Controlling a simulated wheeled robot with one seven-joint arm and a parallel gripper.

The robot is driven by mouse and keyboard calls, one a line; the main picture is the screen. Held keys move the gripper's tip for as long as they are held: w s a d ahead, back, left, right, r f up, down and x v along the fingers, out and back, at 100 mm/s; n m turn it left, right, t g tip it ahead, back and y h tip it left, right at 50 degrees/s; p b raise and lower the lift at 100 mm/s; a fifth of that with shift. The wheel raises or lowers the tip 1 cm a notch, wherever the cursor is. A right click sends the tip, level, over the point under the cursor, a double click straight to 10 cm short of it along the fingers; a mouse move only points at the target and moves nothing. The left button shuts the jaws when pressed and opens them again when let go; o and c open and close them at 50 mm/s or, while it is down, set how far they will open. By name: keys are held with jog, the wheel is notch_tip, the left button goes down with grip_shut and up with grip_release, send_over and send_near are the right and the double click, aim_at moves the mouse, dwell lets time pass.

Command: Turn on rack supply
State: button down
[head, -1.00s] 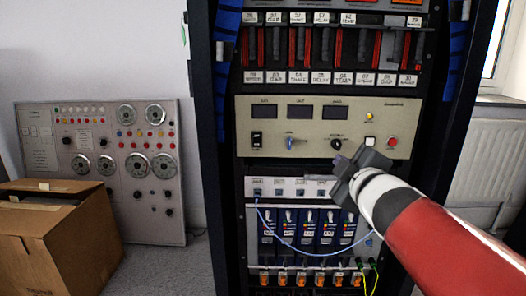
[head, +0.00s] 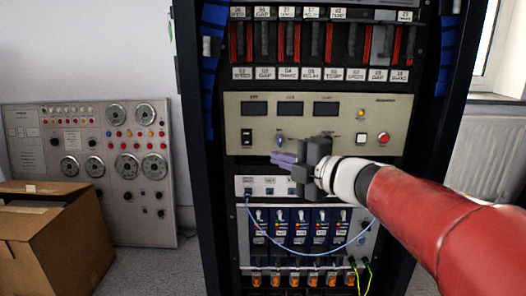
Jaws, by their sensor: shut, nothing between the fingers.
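The rack supply is a beige panel (head: 400,110) in the upper middle of the rack. It has three dark displays (head: 291,108), a black rocker switch (head: 247,137) at its left, and a blue-grey knob or lever (head: 280,139) to the right of that. A yellow lamp (head: 361,114), a white square button (head: 361,139) and a red round button (head: 383,138) are at its right. My gripper (head: 273,158) is shut and empty, pointing left at the panel's lower edge, just below the knob and right of the rocker switch. Its body hides the black knob area. Contact cannot be told.
Above is a row of labelled red and black modules (head: 318,42). Below are a white strip (head: 243,187), blue modules (head: 262,222) and a looping blue cable (head: 257,228). A cardboard box (head: 60,238) and a grey dial panel (head: 30,150) stand at the left.

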aim_at(243, 144)
jog(key=x, duration=0.3)
jog(key=w+d+x, duration=0.1)
jog(key=x, duration=0.7)
jog(key=shift+w+f, duration=0.1)
jog(key=shift+w, duration=0.85)
jog(key=shift+f+b, duration=0.2)
jog(key=shift+b, duration=0.15)
jog(key=shift+w+f+b, duration=0.15)
jog(key=shift+f+b, duration=0.05)
jog(key=shift+b, duration=0.3)
jog(key=shift+d+r, duration=0.1)
jog(key=shift+r, duration=0.1)
